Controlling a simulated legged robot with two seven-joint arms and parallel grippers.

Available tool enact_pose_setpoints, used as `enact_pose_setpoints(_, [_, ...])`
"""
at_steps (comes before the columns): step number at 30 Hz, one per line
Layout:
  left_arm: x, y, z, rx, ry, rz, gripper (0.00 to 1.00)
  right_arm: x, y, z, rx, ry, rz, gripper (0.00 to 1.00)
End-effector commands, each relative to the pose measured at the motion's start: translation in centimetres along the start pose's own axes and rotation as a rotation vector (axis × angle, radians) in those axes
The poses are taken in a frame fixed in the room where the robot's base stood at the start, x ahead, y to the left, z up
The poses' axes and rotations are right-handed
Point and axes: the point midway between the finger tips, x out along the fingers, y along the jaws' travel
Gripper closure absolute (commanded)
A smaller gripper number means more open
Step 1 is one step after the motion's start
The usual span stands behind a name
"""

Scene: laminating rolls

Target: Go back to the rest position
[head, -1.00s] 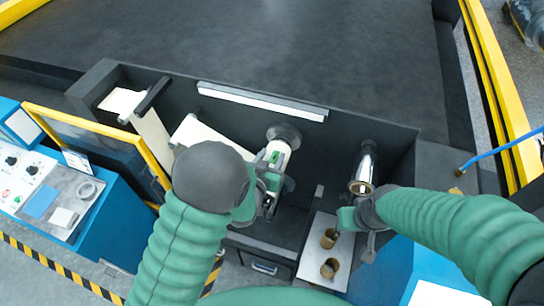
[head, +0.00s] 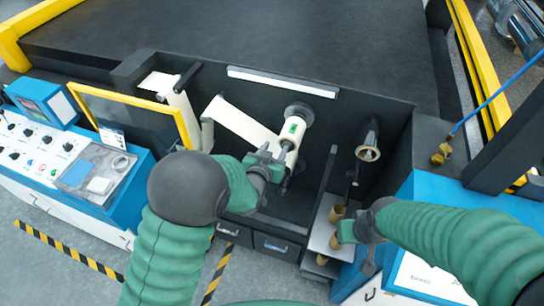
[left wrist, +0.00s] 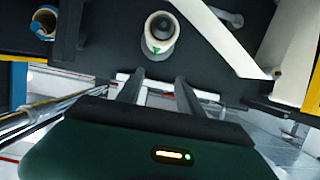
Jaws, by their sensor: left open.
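My left gripper (head: 274,163) is just to the lower left of a white roll (head: 294,130) on a spindle in the black machine bay. It overlaps the roll's near end in the head view. In the left wrist view its two fingers (left wrist: 157,92) stand apart with nothing between them, and the white roll (left wrist: 160,30) shows end-on beyond them. My right gripper (head: 352,232) is beside the small shelf with brown cores (head: 337,213); its jaws are too small and partly hidden to tell their state.
A white web (head: 240,125) runs left from the roll. A bare metal spindle (head: 369,148) is on the right. A yellow-framed guard (head: 130,97) and blue control console (head: 75,165) stand at the left. A blue cabinet (head: 430,190) is at the right.

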Motion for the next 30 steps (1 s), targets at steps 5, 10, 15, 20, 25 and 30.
enact_pose_setpoints(5, [0.1,0.4,-0.2,0.002,-0.001,0.002,0.56,0.0,0.0,-0.1,0.001,0.001,0.0,0.68])
enact_pose_setpoints(10, [-0.8,-2.6,3.8,-0.025,-0.105,-0.042,0.56,3.3,0.0,0.7,0.001,0.001,0.0,0.68])
enact_pose_setpoints(15, [-7.3,-8.9,15.4,-0.112,-0.448,-0.143,0.56,10.9,0.0,2.6,0.001,-0.001,0.0,0.68])
enact_pose_setpoints(20, [-16.3,-11.0,25.0,-0.191,-0.764,-0.195,0.56,15.9,0.0,3.8,0.0,0.0,0.0,0.68])
enact_pose_setpoints(25, [-22.1,-10.9,29.3,-0.239,-0.945,-0.214,0.56,17.8,0.0,4.2,0.0,0.0,0.0,0.68])
enact_pose_setpoints(30, [-23.2,-10.5,29.4,-0.244,-0.978,-0.216,0.56,17.5,0.0,4.1,0.001,0.001,0.0,0.68])
